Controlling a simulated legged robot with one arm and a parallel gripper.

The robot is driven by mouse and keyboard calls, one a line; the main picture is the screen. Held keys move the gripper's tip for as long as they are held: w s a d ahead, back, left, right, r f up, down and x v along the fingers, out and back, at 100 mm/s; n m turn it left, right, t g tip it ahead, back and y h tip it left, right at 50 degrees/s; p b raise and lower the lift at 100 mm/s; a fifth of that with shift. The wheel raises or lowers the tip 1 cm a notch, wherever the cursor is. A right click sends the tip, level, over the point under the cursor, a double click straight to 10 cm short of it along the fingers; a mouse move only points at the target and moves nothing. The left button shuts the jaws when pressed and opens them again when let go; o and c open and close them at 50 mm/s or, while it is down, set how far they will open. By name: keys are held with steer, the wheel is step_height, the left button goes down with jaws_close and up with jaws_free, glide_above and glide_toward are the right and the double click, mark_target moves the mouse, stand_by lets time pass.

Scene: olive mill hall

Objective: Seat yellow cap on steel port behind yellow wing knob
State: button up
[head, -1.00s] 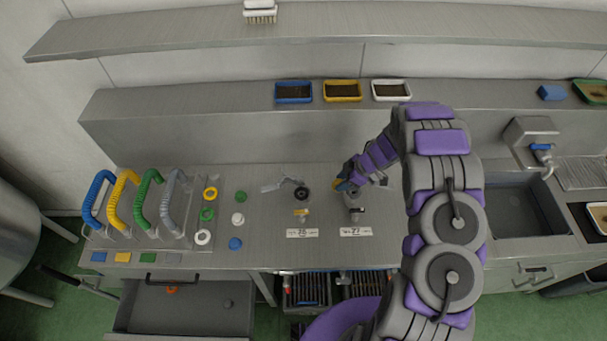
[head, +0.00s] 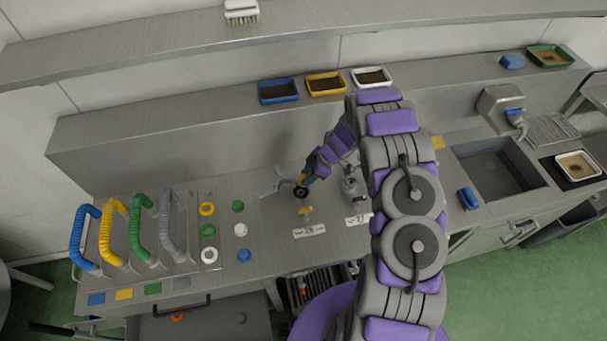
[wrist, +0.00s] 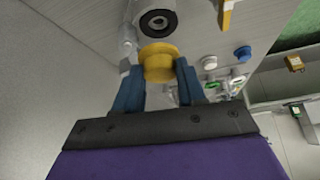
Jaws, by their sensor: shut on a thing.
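My gripper (wrist: 160,70) is shut on the yellow cap (wrist: 158,60), with one blue finger on each side of it. The steel port (wrist: 155,22), a round end with a dark opening, is just beyond the cap; I cannot tell whether they touch. In the head view the port (head: 301,192) shows as a dark ring behind the yellow wing knob (head: 306,211). The knob's yellow edge also shows at the top of the wrist view (wrist: 226,12). My gripper (head: 306,181) is right at the port in the head view, mostly hiding the cap.
A second steel fitting (head: 352,188) stands to the right, close to my arm. Yellow, green, white and blue caps (head: 240,229) and rings (head: 207,209) lie left, beside coloured hoses (head: 112,230). A lever (head: 272,188) lies left of the port. The counter between is clear.

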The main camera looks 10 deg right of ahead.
steer(key=shift+a+f+b, duration=0.15)
steer(key=shift+f+b, duration=0.2)
steer(key=shift+f, duration=0.55)
steer(key=shift+a+f+b, duration=0.35)
steer(key=shift+a+f, duration=0.7)
steer(key=shift+a, duration=0.1)
steer(key=shift+a+f, duration=0.1)
steer(key=shift+f, duration=0.45)
steer(key=shift+d+f, duration=0.1)
steer(key=shift+d, duration=1.15)
steer(key=shift+s+a, duration=0.1)
steer(key=shift+a, duration=1.05)
steer(key=shift+d+f+b, duration=0.1)
steer(key=shift+d+b, duration=0.2)
steer(key=shift+d, duration=0.85)
steer(key=shift+f, duration=0.15)
steer(key=shift+a, duration=0.75)
steer(key=shift+d+f+b, duration=0.2)
steer(key=shift+d+b, duration=0.25)
steer(key=shift+d, duration=0.35)
steer(key=shift+a, duration=0.25)
steer(key=o, duration=1.1)
steer(key=shift+d, duration=0.3)
